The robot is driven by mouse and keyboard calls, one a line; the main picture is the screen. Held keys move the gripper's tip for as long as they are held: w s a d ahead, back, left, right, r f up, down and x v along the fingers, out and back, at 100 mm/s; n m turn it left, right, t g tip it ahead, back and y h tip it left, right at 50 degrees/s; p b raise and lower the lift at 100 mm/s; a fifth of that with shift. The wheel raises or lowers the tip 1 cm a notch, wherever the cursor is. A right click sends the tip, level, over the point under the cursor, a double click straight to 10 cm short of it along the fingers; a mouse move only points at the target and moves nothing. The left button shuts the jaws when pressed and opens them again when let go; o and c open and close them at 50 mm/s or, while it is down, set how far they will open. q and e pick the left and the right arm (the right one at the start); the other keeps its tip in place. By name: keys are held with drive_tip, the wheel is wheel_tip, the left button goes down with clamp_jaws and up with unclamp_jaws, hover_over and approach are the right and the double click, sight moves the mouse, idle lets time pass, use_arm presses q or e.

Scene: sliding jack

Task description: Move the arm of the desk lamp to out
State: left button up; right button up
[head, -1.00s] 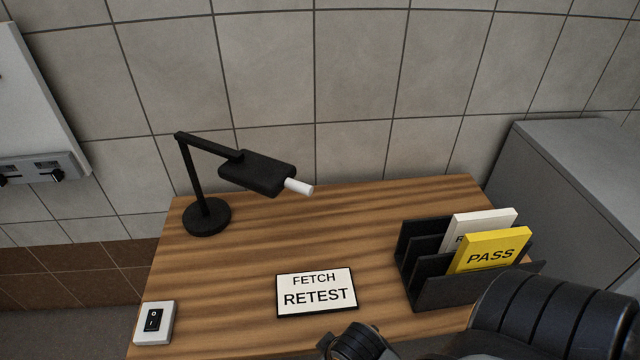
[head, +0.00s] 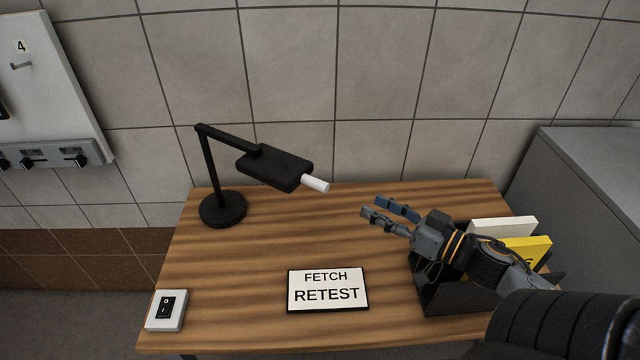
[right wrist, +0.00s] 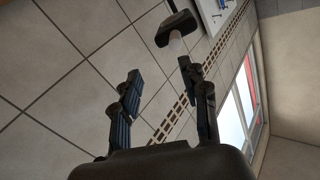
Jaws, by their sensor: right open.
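The black desk lamp stands at the back left of the desk, with its round base (head: 223,209) on the wood. Its arm (head: 228,138) runs from the post top toward the right, to a flat black head (head: 274,169) with a white handle (head: 315,183) at its right end. My right gripper (head: 380,212) is open and empty, to the right of the handle and apart from it. In the right wrist view the lamp head (right wrist: 176,27) and white handle (right wrist: 175,46) show beyond the open fingers (right wrist: 158,88). My left gripper is not in view.
A sign reading FETCH RETEST (head: 328,290) lies on the desk (head: 240,270). A white switch box (head: 166,310) is at the front left. A black file rack (head: 440,299) with a yellow PASS card (head: 530,251) stands right, partly behind my arm. A tiled wall is behind.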

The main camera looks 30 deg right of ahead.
sight(327, 187)
drive_tip(key=shift+n+y, duration=0.4)
drive_tip(key=shift+y, duration=0.5)
drive_tip(key=x, duration=0.4)
drive_tip(key=p+x, duration=0.1)
drive_tip(key=x, duration=0.3)
drive_tip(key=a+r+x, duration=0.1)
drive_tip(key=x, duration=0.3)
drive_tip(key=shift+s+a, duration=0.1)
drive_tip(key=shift+s, duration=0.15)
drive_tip(key=shift+w+a+f+g+p, duration=0.15)
drive_tip(key=shift+w+a+g+p, duration=0.2)
drive_tip(key=shift+w, duration=0.4)
drive_tip(key=shift+c, duration=0.2)
clamp_jaws()
